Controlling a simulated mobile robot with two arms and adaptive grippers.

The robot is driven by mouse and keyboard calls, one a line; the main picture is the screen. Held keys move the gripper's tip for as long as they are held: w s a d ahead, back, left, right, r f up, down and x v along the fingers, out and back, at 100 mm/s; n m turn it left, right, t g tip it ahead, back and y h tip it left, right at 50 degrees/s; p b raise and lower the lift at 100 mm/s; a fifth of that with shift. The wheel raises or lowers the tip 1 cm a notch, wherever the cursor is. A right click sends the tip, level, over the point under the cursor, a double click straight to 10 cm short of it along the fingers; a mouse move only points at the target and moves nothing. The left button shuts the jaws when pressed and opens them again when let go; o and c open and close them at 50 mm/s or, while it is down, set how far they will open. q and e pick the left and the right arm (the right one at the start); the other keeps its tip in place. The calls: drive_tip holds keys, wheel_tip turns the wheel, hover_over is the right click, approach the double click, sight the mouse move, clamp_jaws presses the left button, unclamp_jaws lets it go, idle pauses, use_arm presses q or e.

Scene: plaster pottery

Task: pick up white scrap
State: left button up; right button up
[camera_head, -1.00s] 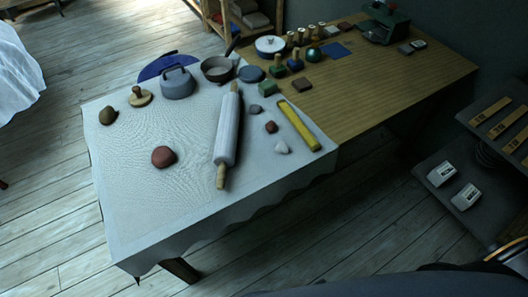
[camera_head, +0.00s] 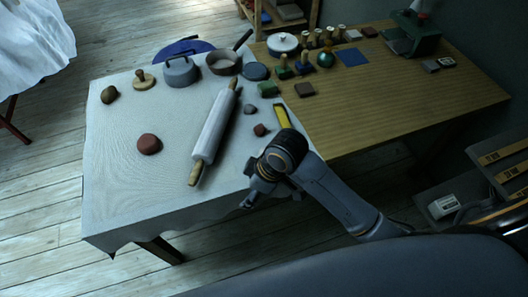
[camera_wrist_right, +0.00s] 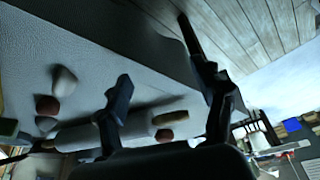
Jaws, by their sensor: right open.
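The white scrap (camera_wrist_right: 65,81) shows in the right wrist view as a pale lump on the cloth, left of my right gripper (camera_wrist_right: 154,52). In the head view it is hidden behind my right arm. The right gripper (camera_head: 262,198) is over the front right edge of the cloth-covered table. Its two fingers are spread apart with nothing between them. My left gripper is not in view.
The white cloth (camera_head: 125,185) holds a rolling pin (camera_head: 215,130), a reddish lump (camera_head: 149,144), a small red-brown lump (camera_head: 260,130) and a grey lump (camera_head: 250,109). A yellow bar (camera_head: 281,116) is partly behind my arm. The cloth's front left is clear.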

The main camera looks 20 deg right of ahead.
drive_tip(key=w+r+n, duration=0.1)
drive_tip(key=w, duration=0.1)
drive_tip(key=w+d+r+n+g, duration=0.1)
drive_tip(key=w+n, duration=0.1)
drive_tip(key=w+r+n+h, duration=0.1)
drive_tip(key=w+r+n, duration=0.1)
drive_tip(key=shift+w+d+r, duration=0.1)
drive_tip(key=shift+w+d, duration=0.1)
drive_tip(key=shift+w, duration=0.15)
drive_tip(key=w+d+r+n+g+h, duration=0.2)
drive_tip(key=w+d+r+n, duration=0.1)
drive_tip(key=w+d+r, duration=0.35)
drive_tip(key=f, duration=0.4)
drive_tip(key=s+f, duration=0.1)
drive_tip(key=f, duration=0.3)
drive_tip(key=f+p, duration=0.1)
drive_tip(key=f, duration=0.4)
drive_tip(key=shift+s+d+f, duration=0.1)
drive_tip(key=shift+s, duration=0.05)
drive_tip(key=shift+c, duration=0.5)
drive_tip(key=c, duration=1.1)
